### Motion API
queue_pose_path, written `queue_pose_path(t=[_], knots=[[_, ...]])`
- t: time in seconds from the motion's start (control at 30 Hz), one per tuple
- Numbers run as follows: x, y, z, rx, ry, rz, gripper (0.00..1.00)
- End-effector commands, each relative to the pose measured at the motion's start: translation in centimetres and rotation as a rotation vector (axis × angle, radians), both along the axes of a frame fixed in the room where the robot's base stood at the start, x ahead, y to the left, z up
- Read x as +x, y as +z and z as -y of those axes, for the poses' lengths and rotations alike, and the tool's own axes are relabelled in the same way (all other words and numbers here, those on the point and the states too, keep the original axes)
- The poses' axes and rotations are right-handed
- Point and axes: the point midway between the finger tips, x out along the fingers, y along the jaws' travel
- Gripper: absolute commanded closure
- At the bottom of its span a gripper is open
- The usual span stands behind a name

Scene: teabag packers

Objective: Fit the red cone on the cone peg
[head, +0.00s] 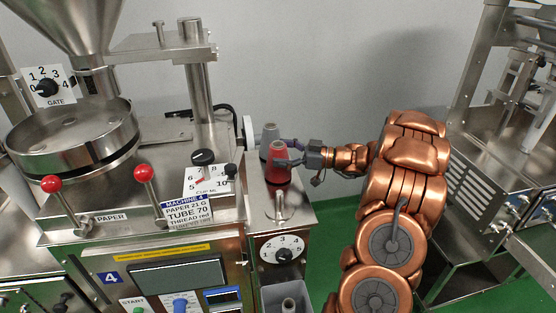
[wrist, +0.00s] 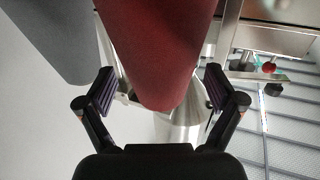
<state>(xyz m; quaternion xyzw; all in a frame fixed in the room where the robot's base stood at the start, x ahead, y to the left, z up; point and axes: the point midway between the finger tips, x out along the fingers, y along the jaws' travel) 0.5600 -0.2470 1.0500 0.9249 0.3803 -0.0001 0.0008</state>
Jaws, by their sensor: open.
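The red cone (head: 278,172) stands upright on the narrow steel top at the right side of machine 4, narrow end up. It fills the upper middle of the wrist view (wrist: 160,45). My gripper (head: 294,156) reaches in from the right at the cone's upper part. In the wrist view its open fingers (wrist: 161,90) are on either side of the cone, with a small gap at each pad. A short steel post (head: 280,207) stands just in front of the cone. I cannot tell whether a peg is inside the cone, as its base hides that.
A grey cone (head: 269,134) stands close behind the red one and shows at the left of the wrist view (wrist: 50,35). Machine 4, with its red-knobbed levers (head: 145,174) and dials, is on the left. Another steel machine (head: 490,140) is on the right. Green floor lies between.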

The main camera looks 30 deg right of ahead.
Motion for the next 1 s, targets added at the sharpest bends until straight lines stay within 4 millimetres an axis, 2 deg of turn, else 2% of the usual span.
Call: queue_pose_path(t=[0.37,1.0], knots=[[0.59,-0.09,-0.56,0.001,-0.003,0.0,0.07],[0.57,-0.09,-0.53,0.002,-0.003,-0.001,0.73]])
